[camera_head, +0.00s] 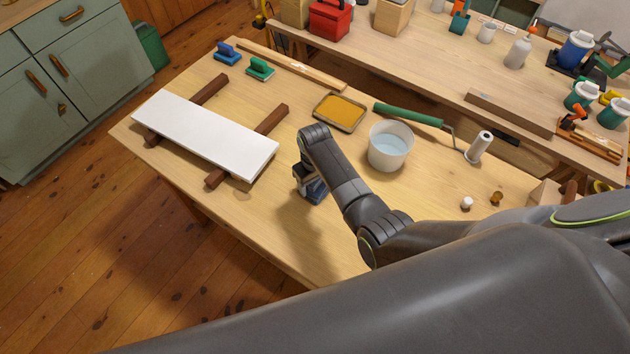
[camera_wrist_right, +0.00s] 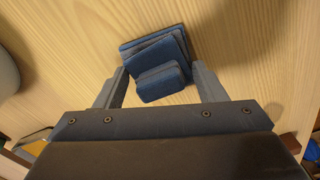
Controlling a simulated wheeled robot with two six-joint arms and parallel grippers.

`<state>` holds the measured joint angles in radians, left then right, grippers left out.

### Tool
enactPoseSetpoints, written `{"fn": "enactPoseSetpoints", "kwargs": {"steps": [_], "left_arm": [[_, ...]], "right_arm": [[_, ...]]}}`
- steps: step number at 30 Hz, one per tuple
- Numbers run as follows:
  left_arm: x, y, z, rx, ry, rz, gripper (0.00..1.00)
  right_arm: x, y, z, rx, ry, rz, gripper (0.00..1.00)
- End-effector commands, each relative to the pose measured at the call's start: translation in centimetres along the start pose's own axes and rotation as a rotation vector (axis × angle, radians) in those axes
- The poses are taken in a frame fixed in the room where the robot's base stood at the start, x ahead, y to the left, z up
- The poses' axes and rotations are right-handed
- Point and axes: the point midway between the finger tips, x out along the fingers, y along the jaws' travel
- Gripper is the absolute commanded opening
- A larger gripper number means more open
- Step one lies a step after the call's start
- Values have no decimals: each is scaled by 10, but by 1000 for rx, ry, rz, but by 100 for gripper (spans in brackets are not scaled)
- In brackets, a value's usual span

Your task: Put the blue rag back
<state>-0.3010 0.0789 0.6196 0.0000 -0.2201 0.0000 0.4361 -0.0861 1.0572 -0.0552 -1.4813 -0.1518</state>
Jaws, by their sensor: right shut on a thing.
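The blue rag (camera_wrist_right: 163,82) shows in the right wrist view as a folded, layered block between the two fingers. In the head view the blue rag (camera_head: 317,192) is partly hidden under my right gripper (camera_head: 307,180), near the middle of the wooden table's front side. My right gripper (camera_wrist_right: 159,76) points down and is shut on the rag. I cannot tell whether the rag touches the tabletop. My left gripper is not in view.
A white bucket (camera_head: 390,146) of bluish water stands right of the gripper. An ochre-filled tray (camera_head: 340,112) lies behind. A white board (camera_head: 205,135) rests on wooden strips at left. Blue (camera_head: 228,54) and green (camera_head: 260,69) pads sit at the back left. The table (camera_head: 280,240) is bare in front.

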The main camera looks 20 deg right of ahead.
Motion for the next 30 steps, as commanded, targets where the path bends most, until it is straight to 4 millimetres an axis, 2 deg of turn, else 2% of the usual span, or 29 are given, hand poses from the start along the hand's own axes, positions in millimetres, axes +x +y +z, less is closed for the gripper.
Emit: {"fn": "enactPoseSetpoints", "kwargs": {"steps": [3,4,8,9,20,23,30], "left_arm": [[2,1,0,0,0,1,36],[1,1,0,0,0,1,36],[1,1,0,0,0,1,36],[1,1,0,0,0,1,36],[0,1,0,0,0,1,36],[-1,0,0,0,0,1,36],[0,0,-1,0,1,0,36]], "right_arm": [[4,0,0,0,0,0,52],[3,0,0,0,0,0,68],[2,0,0,0,0,0,85],[2,0,0,0,0,0,87],[-4,0,0,0,1,0,87],[-14,0,-1,0,2,1,87],[-56,0,-1,-1,5,1,87]]}}
